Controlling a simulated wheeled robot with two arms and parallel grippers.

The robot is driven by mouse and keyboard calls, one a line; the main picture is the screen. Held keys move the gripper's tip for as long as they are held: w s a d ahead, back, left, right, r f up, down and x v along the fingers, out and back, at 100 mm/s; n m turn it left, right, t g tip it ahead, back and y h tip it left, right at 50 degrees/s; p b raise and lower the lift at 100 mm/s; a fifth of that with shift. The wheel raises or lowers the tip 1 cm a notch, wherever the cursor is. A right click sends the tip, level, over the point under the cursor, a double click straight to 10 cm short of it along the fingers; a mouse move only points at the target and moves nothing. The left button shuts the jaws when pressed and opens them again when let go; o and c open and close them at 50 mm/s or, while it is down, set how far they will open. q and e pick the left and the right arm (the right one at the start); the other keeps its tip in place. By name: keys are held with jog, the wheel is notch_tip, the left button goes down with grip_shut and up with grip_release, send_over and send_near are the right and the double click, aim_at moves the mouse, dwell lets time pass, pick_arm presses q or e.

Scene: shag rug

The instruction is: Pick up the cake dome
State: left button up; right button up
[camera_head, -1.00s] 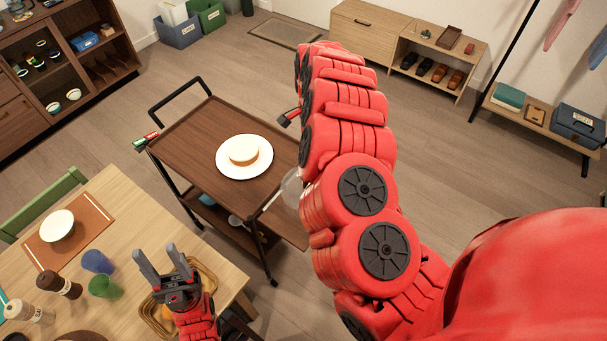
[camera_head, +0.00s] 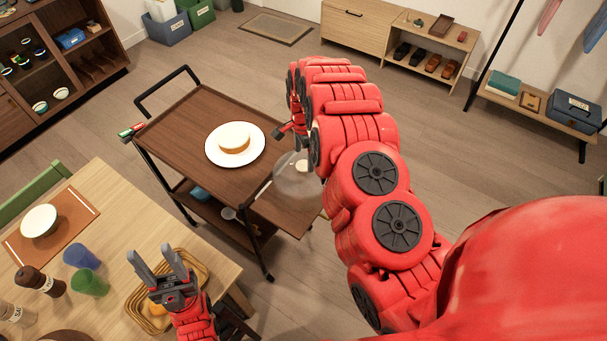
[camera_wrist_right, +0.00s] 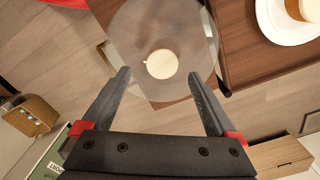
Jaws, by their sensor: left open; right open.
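The cake dome (camera_head: 294,182) is a clear, see-through cover with a pale round knob. It stands on the cart's side leaf (camera_head: 283,212), partly hidden by my right arm in the head view. My right gripper (camera_head: 290,138) is open and above the dome. In the right wrist view, the dome (camera_wrist_right: 135,40) lies beyond the open fingers (camera_wrist_right: 159,80), with its knob (camera_wrist_right: 161,64) showing between the fingertips; I cannot tell the gap to it. My left gripper (camera_head: 157,260) is open and empty over the dining table (camera_head: 115,205).
A white plate (camera_head: 213,152) with a cake (camera_head: 235,138) sits on the brown cart (camera_head: 190,125), left of the dome. Floor right of the cart is clear.

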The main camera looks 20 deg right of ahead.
aim_at(304, 165)
jog(key=shift+w+f+p, duration=0.1)
jog(key=shift+f+p, duration=0.25)
jog(key=shift+p, duration=0.05)
notch_tip(304, 165, down, 2)
jog(key=shift+w+f+p, duration=0.1)
jog(key=shift+p, duration=0.45)
jog(key=shift+f, duration=0.55)
jog(key=shift+a+f, duration=0.1)
jog(key=shift+f, duration=0.25)
grip_shut()
